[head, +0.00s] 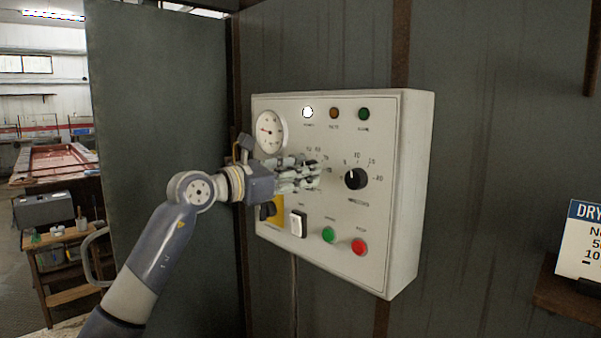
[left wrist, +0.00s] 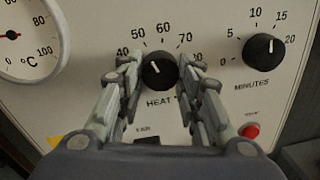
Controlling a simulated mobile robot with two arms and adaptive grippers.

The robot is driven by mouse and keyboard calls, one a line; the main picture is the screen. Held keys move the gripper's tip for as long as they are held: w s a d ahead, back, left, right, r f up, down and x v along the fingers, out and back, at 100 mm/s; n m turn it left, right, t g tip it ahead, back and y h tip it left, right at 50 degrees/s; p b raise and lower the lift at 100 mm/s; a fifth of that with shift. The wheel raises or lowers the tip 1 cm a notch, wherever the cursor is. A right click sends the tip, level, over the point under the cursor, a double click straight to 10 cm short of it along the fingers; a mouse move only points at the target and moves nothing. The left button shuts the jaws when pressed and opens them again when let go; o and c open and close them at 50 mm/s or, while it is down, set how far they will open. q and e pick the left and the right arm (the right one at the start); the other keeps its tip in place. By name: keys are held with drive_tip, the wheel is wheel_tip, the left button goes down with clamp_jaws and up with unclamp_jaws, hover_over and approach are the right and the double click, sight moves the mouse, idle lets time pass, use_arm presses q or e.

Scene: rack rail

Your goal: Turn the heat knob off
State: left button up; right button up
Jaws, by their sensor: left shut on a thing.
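The heat knob (left wrist: 159,73) is black and round with a small white mark. In the left wrist view its mark points up and slightly left, towards the 50 to 60 part of the printed scale. The word HEAT is printed below it. My left gripper (head: 310,173) is at the panel, its two fingers on either side of the heat knob and shut on it. In the head view the fingers mostly hide this knob. My right gripper is not in view.
The white control box (head: 412,200) hangs on a dark wall. The black minutes knob (head: 356,179) is right of my fingers, the round gauge (head: 270,131) upper left. Below are a white switch (head: 298,224), green button (head: 328,234) and red button (head: 359,246). A sign (head: 580,240) stands far right.

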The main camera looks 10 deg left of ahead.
use_arm(q)
drive_tip(key=shift+s+d+f+n+t+p, duration=0.1)
drive_tip(key=shift+n+t+p, duration=0.25)
drive_tip(key=shift+n+p, duration=2.9)
drive_tip(key=shift+d+n+t+p, duration=0.1)
drive_tip(key=shift+n+t+p, duration=0.7)
drive_tip(key=shift+n, duration=4.35)
drive_tip(key=shift+g+p, duration=0.4)
drive_tip(key=shift+g, duration=0.05)
drive_tip(key=o, duration=1.1)
